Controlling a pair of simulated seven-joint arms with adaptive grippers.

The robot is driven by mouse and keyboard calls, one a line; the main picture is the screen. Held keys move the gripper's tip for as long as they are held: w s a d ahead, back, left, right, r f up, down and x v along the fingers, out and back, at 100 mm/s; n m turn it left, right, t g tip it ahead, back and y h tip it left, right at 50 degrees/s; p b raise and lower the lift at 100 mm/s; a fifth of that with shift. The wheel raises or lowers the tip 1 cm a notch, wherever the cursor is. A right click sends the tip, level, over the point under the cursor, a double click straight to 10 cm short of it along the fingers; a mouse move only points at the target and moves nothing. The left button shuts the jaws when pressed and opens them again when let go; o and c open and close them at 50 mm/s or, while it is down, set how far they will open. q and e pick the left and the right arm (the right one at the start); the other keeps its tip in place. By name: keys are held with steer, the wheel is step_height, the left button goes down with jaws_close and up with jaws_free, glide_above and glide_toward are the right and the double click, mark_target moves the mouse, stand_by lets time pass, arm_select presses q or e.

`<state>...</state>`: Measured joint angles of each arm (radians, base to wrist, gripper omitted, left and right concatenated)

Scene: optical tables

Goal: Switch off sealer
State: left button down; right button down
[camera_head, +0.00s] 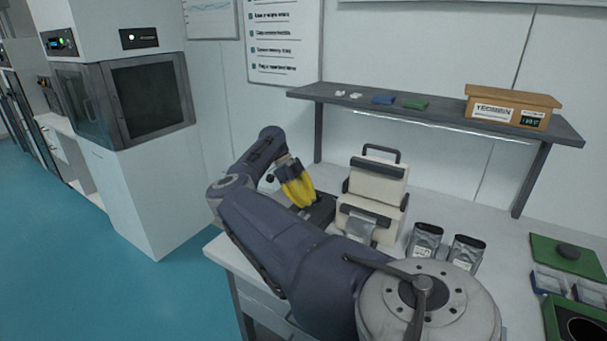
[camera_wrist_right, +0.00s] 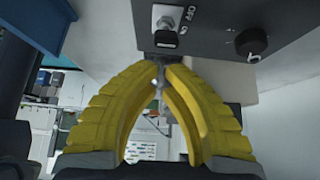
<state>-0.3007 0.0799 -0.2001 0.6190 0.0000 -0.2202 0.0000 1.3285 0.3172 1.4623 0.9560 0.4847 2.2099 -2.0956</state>
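The sealer (camera_head: 377,186) is a cream device with a dark top handle on the white bench in the head view. In the right wrist view its dark panel (camera_wrist_right: 215,28) shows a metal toggle switch (camera_wrist_right: 166,22) with OFF lettering beside it, and a round black knob (camera_wrist_right: 251,42). My right gripper (camera_head: 302,205) has yellow fingers and is beside the sealer's left side. In the wrist view its fingertips (camera_wrist_right: 161,66) meet just below the switch, with nothing clearly held; contact with the switch cannot be told. My left gripper is not in view.
Two silver pouches (camera_head: 424,240) (camera_head: 465,252) stand right of the sealer. A shelf (camera_head: 440,122) above carries a cardboard box (camera_head: 511,106) and small items. Green trays (camera_head: 566,257) lie at the right. My right arm covers the bench front.

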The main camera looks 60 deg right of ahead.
steer(key=shift+r, duration=0.2)
steer(key=shift+r, duration=0.6)
